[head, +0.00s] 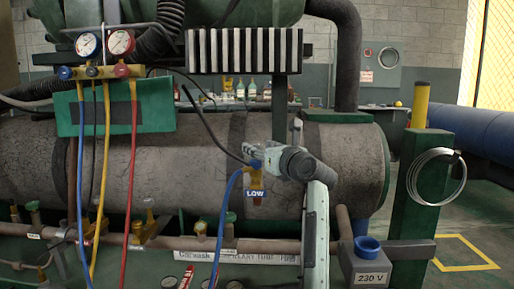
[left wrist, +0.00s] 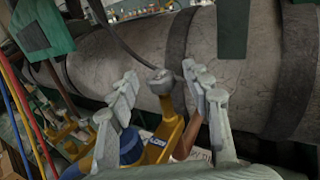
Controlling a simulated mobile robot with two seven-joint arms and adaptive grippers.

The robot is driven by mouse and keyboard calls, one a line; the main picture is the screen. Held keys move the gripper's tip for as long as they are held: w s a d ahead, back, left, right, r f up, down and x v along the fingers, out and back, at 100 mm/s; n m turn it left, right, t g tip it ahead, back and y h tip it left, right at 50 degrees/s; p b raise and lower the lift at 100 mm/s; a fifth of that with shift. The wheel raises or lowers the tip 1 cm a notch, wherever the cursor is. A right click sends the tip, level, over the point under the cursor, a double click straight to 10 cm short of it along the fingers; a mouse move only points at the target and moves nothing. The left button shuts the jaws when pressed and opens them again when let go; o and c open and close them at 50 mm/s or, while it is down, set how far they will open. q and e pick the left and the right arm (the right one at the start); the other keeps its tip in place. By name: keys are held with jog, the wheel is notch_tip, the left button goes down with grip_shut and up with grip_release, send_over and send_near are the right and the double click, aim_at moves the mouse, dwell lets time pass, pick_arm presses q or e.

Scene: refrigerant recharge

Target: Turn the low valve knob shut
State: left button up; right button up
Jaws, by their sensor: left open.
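The low valve has a yellow body (head: 256,183) with a blue LOW label (head: 257,193), in front of the large tank. In the left wrist view the yellow body (left wrist: 172,128), the LOW label (left wrist: 157,142) and a rounded grey knob-like part (left wrist: 160,82) above it show between the fingers. A blue fitting (left wrist: 131,146) sits beside the label. My left gripper (head: 256,152) is at the valve's top, largely hiding it in the head view. In the left wrist view this gripper (left wrist: 160,84) is open, one finger either side; contact is not clear.
A blue hose (head: 222,215) hangs from the valve. A thin dark line (head: 213,128) runs down to it. The gauge manifold (head: 100,72) with coloured hoses stands left. A pipe (head: 150,242) crosses below; a green post (head: 424,185) stands right.

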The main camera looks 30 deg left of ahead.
pick_arm(q)
jog(key=shift+x, duration=1)
grip_shut()
